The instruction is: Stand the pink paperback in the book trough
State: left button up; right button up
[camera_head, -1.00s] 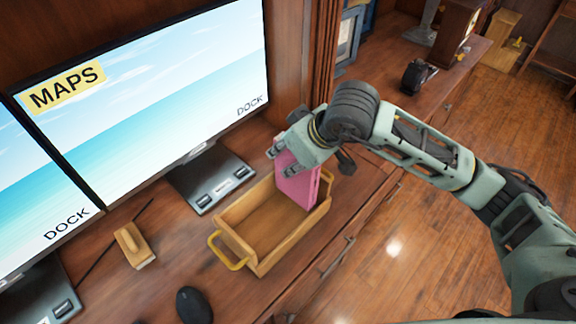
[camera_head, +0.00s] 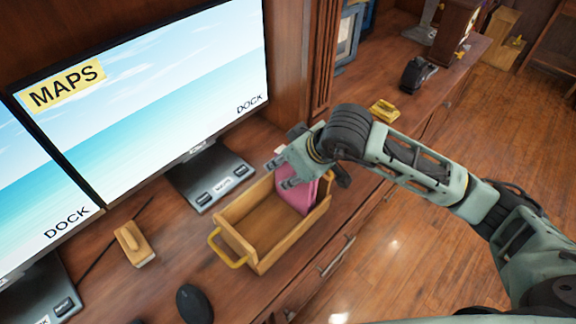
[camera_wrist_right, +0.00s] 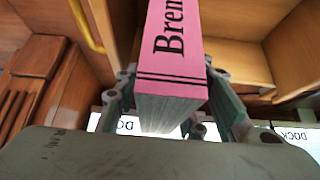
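The pink paperback (camera_head: 297,196) stands roughly upright inside the far right end of the wooden book trough (camera_head: 262,266). My right gripper (camera_head: 283,174) is over the trough, shut on the upper part of the paperback. In the right wrist view the paperback (camera_wrist_right: 175,45) shows its pink spine with black lettering and sits between the two fingers (camera_wrist_right: 171,85). Its lower edge is hidden by the trough wall in the head view, so I cannot tell whether it touches the trough floor. The near left part of the trough is empty. My left gripper is not in view.
Two monitors (camera_head: 170,90) stand behind the trough, with a monitor base (camera_head: 212,178) close to it. A yellow-handled item (camera_head: 384,110) and a black device (camera_head: 417,75) are farther right.

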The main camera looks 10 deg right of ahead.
jog(key=shift+o, duration=0.2)
jog(key=shift+r+p, duration=0.25)
jog(key=shift+p, duration=0.05)
jog(key=b+v, duration=0.1)
jog(key=v, duration=0.9)
jog(key=shift+s+d+r+b, duration=0.1)
jog(key=shift+d+r+b, duration=0.05)
jog(key=shift+r+b, duration=0.2)
jog(key=shift+s+d+r, duration=0.15)
jog(key=shift+s+r, duration=0.2)
jog(key=shift+r, duration=0.05)
